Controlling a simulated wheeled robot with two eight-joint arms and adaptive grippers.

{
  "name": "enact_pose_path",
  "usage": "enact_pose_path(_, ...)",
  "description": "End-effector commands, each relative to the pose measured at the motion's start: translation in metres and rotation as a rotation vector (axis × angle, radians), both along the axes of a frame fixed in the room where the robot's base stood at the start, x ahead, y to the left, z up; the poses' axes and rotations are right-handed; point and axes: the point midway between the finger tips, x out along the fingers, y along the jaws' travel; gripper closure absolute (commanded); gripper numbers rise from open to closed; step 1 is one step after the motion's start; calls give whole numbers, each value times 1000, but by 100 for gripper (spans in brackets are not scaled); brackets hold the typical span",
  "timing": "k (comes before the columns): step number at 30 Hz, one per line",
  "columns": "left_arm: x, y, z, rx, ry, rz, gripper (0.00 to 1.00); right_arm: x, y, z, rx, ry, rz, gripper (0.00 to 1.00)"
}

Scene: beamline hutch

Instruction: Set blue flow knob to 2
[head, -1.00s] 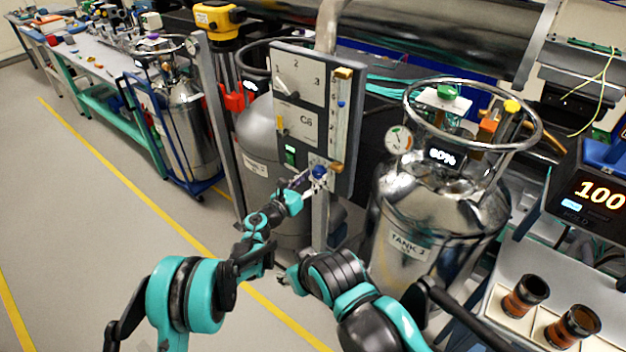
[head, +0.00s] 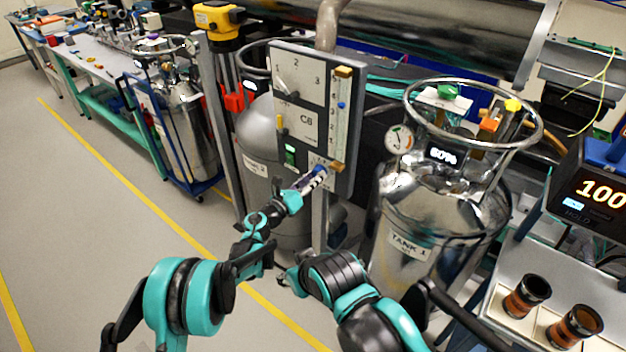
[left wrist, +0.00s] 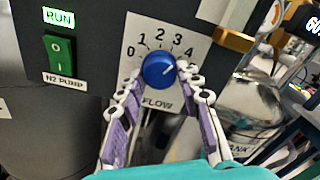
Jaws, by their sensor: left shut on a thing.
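The blue flow knob (left wrist: 158,71) sits on a white dial plate marked 0 to 4, with FLOW below it. Its pale pointer mark seems to face the upper right, around 3 to 4. My left gripper (left wrist: 160,75) is shut on the knob, one finger at each side. In the head view my left gripper (head: 320,175) reaches the lower right of the grey panel (head: 345,178) and mostly hides the knob. A small dark end of my right arm shows low in the head view, and its fingers cannot be made out.
A green-lit RUN sign (left wrist: 58,16) and a green N2 PUMP switch (left wrist: 59,52) are left of the dial. A yellow block (left wrist: 234,40) is to its right. A shiny tank (head: 425,215) stands right of the panel. Open floor (head: 110,220) lies at left.

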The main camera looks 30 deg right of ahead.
Motion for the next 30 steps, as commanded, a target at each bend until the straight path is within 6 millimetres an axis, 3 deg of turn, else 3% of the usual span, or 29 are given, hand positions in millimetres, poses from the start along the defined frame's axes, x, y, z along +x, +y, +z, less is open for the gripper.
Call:
enact_pose_path(18, 0, 0, 0, -215, 518, 0, 94, 0, 0, -14, 0, 0, 0, 56)
enact_pose_path(30, 0, 0, 0, -297, 716, 1, 94, 0, 0, -17, 0, 0, 0, 56)
